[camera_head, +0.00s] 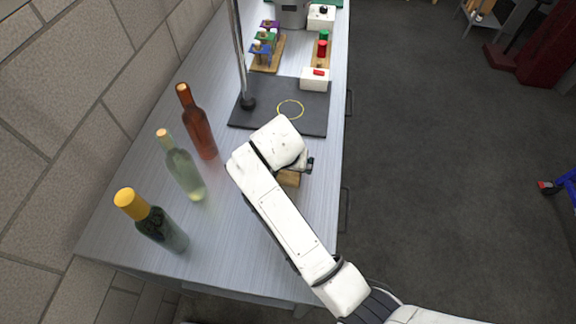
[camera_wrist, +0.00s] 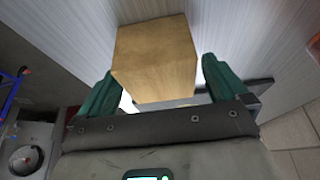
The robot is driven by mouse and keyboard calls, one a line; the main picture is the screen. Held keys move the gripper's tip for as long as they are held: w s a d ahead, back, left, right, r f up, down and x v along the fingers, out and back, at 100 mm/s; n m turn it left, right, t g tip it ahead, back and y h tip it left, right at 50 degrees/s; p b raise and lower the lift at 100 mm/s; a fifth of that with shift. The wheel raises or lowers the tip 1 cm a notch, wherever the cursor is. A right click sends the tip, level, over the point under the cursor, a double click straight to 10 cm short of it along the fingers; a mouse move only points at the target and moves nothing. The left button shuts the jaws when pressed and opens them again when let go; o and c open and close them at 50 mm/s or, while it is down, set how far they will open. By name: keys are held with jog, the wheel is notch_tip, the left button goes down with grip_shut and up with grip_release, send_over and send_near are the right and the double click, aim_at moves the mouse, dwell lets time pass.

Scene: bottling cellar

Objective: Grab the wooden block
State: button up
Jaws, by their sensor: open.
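The wooden block (camera_wrist: 154,62) is a tan cube with visible grain. In the wrist view it sits at the top centre, between the two green fingers of my gripper (camera_wrist: 152,90). The jaws are open, with a finger on either side of the block; I cannot tell whether either finger touches it. In the head view only a small part of the block (camera_head: 290,178) shows beneath my white arm on the grey table. My gripper (camera_head: 300,168) is mostly hidden there by the wrist.
Three bottles stand left of my arm: brown (camera_head: 198,125), clear (camera_head: 182,168) and dark green (camera_head: 158,226). A dark board (camera_head: 310,112) with a yellow ring and metal post lies behind. The table's right edge is close to my gripper.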

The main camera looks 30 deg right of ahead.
jog(key=shift+x, duration=1.05)
jog(key=c, duration=1.1)
